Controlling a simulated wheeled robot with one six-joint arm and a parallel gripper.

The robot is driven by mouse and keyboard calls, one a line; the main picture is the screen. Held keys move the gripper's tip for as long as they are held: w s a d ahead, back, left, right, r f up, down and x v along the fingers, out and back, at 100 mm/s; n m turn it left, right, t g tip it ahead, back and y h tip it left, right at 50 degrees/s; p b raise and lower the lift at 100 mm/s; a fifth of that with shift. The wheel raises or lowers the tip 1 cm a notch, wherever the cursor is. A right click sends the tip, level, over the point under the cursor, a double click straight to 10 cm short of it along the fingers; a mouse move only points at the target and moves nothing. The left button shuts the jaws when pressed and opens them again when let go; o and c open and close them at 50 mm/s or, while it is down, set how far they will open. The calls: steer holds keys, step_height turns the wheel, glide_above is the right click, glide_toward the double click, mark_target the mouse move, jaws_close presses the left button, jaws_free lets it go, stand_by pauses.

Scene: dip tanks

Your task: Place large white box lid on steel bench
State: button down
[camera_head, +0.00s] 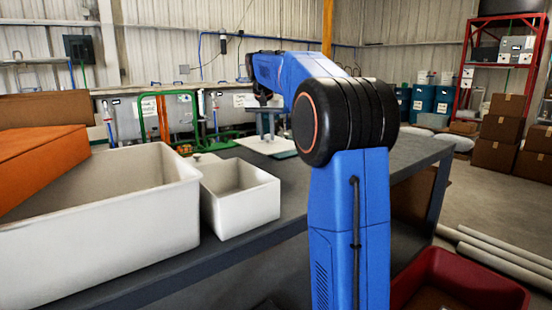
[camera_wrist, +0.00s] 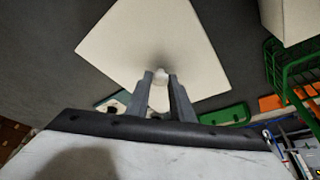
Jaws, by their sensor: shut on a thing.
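The white lid (camera_wrist: 125,45) is a flat four-cornered plate with a small knob (camera_wrist: 160,75). My gripper (camera_wrist: 162,80) is shut on this knob. In the head view the lid (camera_head: 262,147) lies level at the far side of the dark steel bench (camera_head: 290,185), below my gripper (camera_head: 268,128). I cannot tell whether it touches the bench top. A large open white box (camera_head: 110,225) stands on the bench at the left. A smaller open white box (camera_head: 245,200) stands beside it.
An orange block (camera_head: 40,160) leans over the large box. Green flat pieces (camera_wrist: 228,115) lie near the lid. A green rack (camera_head: 167,118) and grey tanks stand behind. A red crate (camera_head: 460,285) is at the lower right. The bench's right part is clear.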

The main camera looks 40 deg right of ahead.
mark_target(266, 145)
steer(key=shift+f, duration=4.95)
steer(key=c, duration=1.6)
jaws_free()
steer(key=shift+f, duration=0.1)
steer(key=shift+o, duration=0.2)
steer(key=v, duration=1.2)
steer(key=shift+w+d, duration=0.1)
